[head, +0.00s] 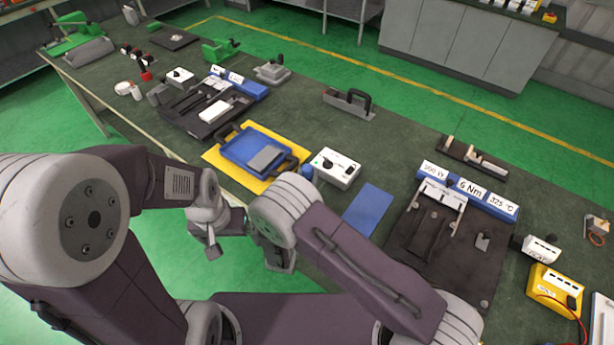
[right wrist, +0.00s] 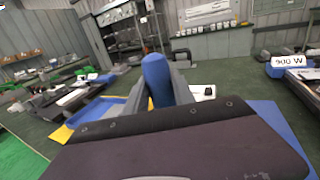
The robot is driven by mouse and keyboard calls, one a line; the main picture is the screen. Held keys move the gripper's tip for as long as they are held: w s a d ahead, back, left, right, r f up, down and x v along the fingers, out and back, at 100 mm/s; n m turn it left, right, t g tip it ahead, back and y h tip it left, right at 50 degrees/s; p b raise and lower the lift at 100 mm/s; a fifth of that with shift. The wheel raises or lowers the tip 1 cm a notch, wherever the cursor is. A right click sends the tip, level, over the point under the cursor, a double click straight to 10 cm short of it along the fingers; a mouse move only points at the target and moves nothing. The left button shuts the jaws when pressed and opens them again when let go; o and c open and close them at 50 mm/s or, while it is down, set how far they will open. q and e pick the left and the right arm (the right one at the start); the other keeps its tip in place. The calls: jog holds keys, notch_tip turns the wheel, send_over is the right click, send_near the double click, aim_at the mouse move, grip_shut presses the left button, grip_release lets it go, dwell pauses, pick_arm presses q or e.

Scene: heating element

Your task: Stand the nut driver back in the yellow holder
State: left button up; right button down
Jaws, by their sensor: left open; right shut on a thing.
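The blue handle of the nut driver (right wrist: 157,80) stands upright between the grey fingers of my right gripper (right wrist: 160,85) in the right wrist view. My right gripper is shut on it. In the head view, a bit of the blue handle (head: 306,172) shows just beyond my right wrist, which hides the fingers and the driver's lower part. My left gripper (head: 228,238) is open, near the table's front edge, left of my right wrist, and looks empty. I cannot make out a yellow holder for the driver in either view; my right arm covers part of the table.
A blue tray (head: 228,148) lies on a yellow mat (head: 213,157). A white box with a knob (head: 336,168) stands right of it, close to the driver. A blue mat (head: 368,207) lies clear. A dark fixture board (head: 440,245) and a yellow meter (head: 553,290) are at right.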

jog(key=shift+f+b, duration=2.05)
jog(key=shift+f, duration=0.3)
jog(key=c, duration=1)
grip_release()
jog(key=shift+o, duration=0.2)
jog(key=shift+s+a, duration=0.1)
